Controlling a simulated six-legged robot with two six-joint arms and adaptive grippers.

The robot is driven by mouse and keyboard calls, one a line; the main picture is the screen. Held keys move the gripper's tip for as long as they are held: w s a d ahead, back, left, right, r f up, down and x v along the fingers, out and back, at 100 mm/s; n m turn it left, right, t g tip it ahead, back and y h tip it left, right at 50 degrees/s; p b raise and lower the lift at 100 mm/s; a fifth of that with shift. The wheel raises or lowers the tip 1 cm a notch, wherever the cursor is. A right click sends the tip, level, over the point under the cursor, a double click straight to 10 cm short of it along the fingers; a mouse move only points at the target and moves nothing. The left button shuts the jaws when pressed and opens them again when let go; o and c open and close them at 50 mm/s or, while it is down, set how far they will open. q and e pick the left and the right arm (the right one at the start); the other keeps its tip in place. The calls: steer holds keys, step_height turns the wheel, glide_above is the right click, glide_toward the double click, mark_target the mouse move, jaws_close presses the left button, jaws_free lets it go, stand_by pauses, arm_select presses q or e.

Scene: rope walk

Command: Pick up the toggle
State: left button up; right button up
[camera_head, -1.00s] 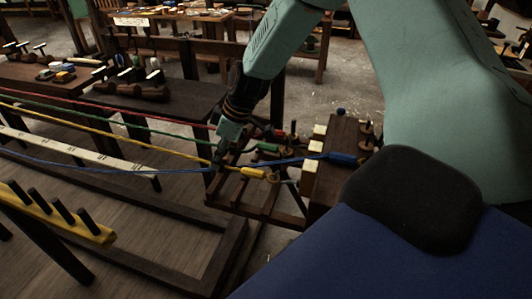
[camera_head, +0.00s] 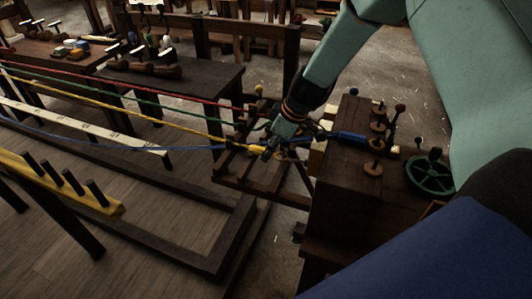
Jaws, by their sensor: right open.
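My right gripper (camera_head: 267,152) reaches down from the upper right to the rope ends beside the dark wooden block (camera_head: 345,180). It is open, and its fingertips are close to the yellow end piece (camera_head: 243,149) of the yellow rope (camera_head: 150,127); I cannot tell whether they touch. A blue end piece (camera_head: 350,138) lies to the right, over the block. I cannot tell which small piece is the toggle; the gripper hides part of this area. My left gripper is not in view.
Red (camera_head: 120,81), green (camera_head: 120,95) and blue (camera_head: 110,143) ropes run in from the left. A yellow pegged bar (camera_head: 60,185) stands at the front left. A dark bench (camera_head: 190,82) stands behind. A green handwheel (camera_head: 430,173) is right of the block.

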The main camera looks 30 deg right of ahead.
steer(key=shift+w+a+f, duration=0.35)
steer(key=shift+w+a, duration=0.05)
steer(key=shift+a, duration=0.1)
steer(key=shift+s+d+r, duration=0.1)
steer(key=shift+s+d, duration=0.1)
steer(key=shift+d, duration=0.05)
steer(key=c, duration=0.5)
steer(key=shift+w+a, duration=0.1)
steer(key=c, duration=0.6)
steer(key=shift+o, duration=0.2)
step_height(320, 180, up, 9)
steer(key=shift+f+p, duration=0.1)
steer(key=shift+p, duration=0.65)
steer(key=shift+r, duration=0.55)
steer(key=shift+r, duration=0.1)
